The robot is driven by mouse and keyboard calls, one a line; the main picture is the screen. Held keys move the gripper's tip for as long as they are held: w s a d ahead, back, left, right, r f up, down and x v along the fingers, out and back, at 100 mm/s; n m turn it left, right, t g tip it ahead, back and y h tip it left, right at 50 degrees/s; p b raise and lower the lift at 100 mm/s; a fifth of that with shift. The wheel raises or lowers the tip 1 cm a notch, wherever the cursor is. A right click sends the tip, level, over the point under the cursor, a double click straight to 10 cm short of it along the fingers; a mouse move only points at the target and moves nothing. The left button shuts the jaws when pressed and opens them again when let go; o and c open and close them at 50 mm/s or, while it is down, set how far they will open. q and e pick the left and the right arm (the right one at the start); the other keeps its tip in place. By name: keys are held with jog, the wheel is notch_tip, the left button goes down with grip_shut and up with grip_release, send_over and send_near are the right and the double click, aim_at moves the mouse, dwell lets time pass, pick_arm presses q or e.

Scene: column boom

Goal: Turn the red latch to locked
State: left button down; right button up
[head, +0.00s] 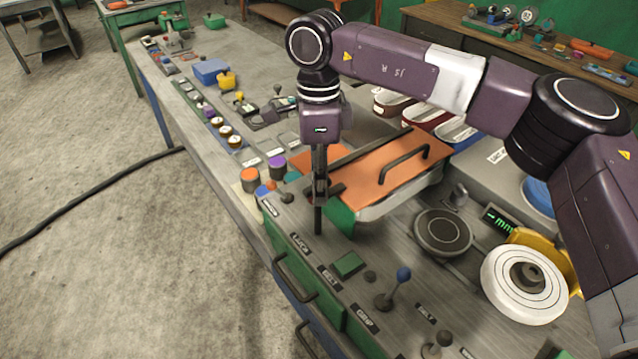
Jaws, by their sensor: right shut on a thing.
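My right gripper (318,205) points straight down at the near left corner of an orange lid (385,165) with a dark bar handle. Its fingers are shut on a small dark red piece, which I take to be the red latch (337,189). Only a little of it shows beside the fingers; the rest is hidden behind them. I cannot read whether it stands at locked. The lid lies on a pale and green box (385,208). My left gripper is not in view.
An orange knob (250,175) and a purple knob (277,163) stand left of the gripper. A green button (348,264) and a blue-tipped lever (403,274) are in front. A white roll (523,284) and a round dark plate (443,231) stand to the right. The floor at left is mostly clear.

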jog(key=shift+r, duration=0.1)
jog(key=o, duration=1.2)
jog(key=shift+c, duration=0.2)
notch_tip(320, 180, up, 12)
jog(key=shift+w, duration=0.35)
